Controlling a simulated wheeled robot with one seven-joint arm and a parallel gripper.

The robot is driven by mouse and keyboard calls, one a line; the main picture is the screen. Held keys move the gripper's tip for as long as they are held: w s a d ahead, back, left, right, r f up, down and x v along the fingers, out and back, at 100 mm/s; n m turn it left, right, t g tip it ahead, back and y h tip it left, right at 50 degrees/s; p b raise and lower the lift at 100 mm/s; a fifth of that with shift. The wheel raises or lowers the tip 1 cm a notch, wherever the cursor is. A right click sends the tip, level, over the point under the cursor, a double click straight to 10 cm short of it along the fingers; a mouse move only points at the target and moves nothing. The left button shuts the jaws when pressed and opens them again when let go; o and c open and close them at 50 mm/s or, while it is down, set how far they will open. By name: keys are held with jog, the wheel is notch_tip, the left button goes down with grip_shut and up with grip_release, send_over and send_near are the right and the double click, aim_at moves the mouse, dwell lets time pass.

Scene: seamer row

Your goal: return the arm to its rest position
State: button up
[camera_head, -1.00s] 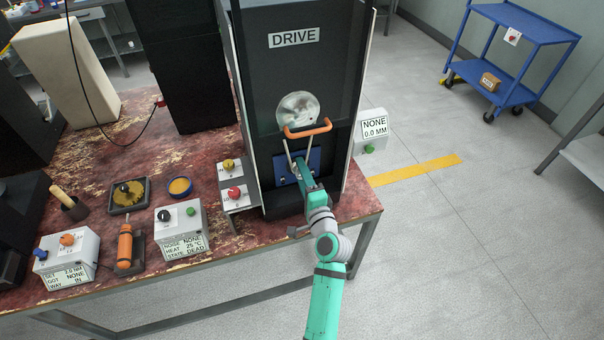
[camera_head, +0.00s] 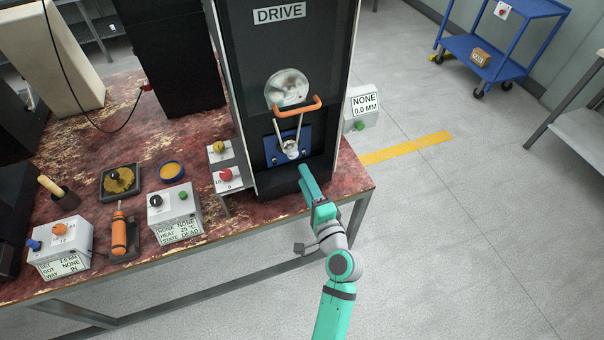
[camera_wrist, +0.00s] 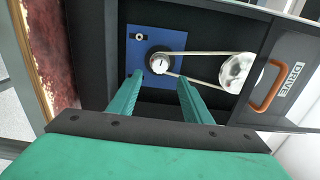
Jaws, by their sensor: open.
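My arm (camera_head: 336,262) is teal and grey and reaches up from the bottom of the head view. My gripper (camera_head: 304,170) is at the front of the black DRIVE cabinet (camera_head: 318,52), below and in front of its blue plate (camera_head: 303,140). In the wrist view my gripper (camera_wrist: 160,82) has its two teal fingers apart with nothing between them. Past the fingertips, a small round pulley (camera_wrist: 160,60) sits on the blue plate. A belt runs from it to a silver disc (camera_wrist: 238,72) beside an orange handle (camera_wrist: 270,86).
The worn red bench (camera_head: 110,205) carries control boxes, including one reading STATE DEAD (camera_head: 175,214), and an orange-handled tool (camera_head: 119,235). A display box reading NONE 0.0 MM (camera_head: 362,107) stands right of the cabinet. A blue cart (camera_head: 520,8) is at the far right.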

dwell(0.5)
jog(key=s+f+n+g+h, duration=0.1)
jog(key=s+f+n+h, duration=0.15)
jog(key=s+f, duration=0.55)
jog(key=s+f+n+g+h, duration=0.1)
jog(key=s+f+n+h, duration=0.2)
jog(key=s, duration=0.8)
jog(key=s+a+r+n, duration=0.1)
jog(key=s+r+n, duration=0.2)
jog(key=s, duration=0.6)
jog(key=s+a+r+n, duration=0.2)
jog(key=s+n, duration=0.4)
jog(key=s, duration=0.4)
jog(key=shift+a+r, duration=0.2)
jog(key=shift+r, duration=0.55)
jog(key=shift+s, duration=0.15)
dwell(0.5)
